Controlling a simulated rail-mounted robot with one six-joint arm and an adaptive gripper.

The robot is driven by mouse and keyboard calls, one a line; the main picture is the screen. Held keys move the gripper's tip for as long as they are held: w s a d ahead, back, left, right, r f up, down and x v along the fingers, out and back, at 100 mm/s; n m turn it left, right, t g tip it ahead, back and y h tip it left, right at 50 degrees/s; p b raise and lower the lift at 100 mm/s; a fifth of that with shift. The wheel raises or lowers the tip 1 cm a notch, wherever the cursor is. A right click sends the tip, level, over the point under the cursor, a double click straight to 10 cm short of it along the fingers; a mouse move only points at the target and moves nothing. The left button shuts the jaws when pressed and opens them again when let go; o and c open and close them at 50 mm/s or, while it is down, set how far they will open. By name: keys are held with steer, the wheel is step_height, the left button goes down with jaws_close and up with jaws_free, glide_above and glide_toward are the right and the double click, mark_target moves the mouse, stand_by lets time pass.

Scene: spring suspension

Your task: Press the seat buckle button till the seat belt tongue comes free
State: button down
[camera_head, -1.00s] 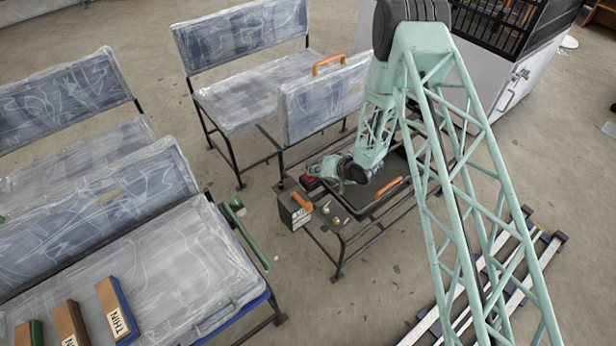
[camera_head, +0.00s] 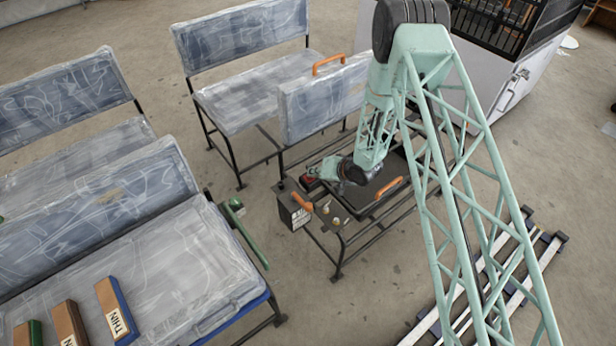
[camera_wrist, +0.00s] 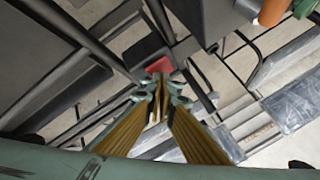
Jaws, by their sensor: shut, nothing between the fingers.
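The red buckle button (camera_wrist: 158,66) shows just beyond my fingertips in the wrist view, on the end of a dark part. It also shows as a small red patch (camera_head: 308,180) at the left edge of the bare seat frame in the head view. My gripper (camera_wrist: 158,96) is shut and empty, its fingertips together and pointing at the button. I cannot tell whether they touch it. In the head view my gripper (camera_head: 326,172) is low over the seat frame, right beside the red patch. I cannot make out the seat belt tongue.
A dark box with an orange lever (camera_head: 302,202) and small knobs (camera_head: 333,216) sit at the frame's near side. A dark tray with an orange handle (camera_head: 388,187) lies right of my gripper. A plastic-covered backrest (camera_head: 322,98) stands close behind. Open floor lies in front.

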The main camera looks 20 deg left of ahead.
steer(key=shift+s+d+f, duration=0.1)
steer(key=shift+s+f, duration=0.2)
steer(key=shift+f, duration=0.4)
stand_by(0.8)
steer(key=shift+r, duration=0.7)
steer(key=shift+w+r+p, duration=0.15)
steer(key=shift+r+p, duration=0.15)
steer(key=shift+r, duration=0.25)
steer(key=shift+w+r, duration=0.1)
steer(key=shift+r, duration=0.05)
steer(key=shift+r+p, duration=1.5)
steer(key=shift+r, duration=1.35)
stand_by(0.7)
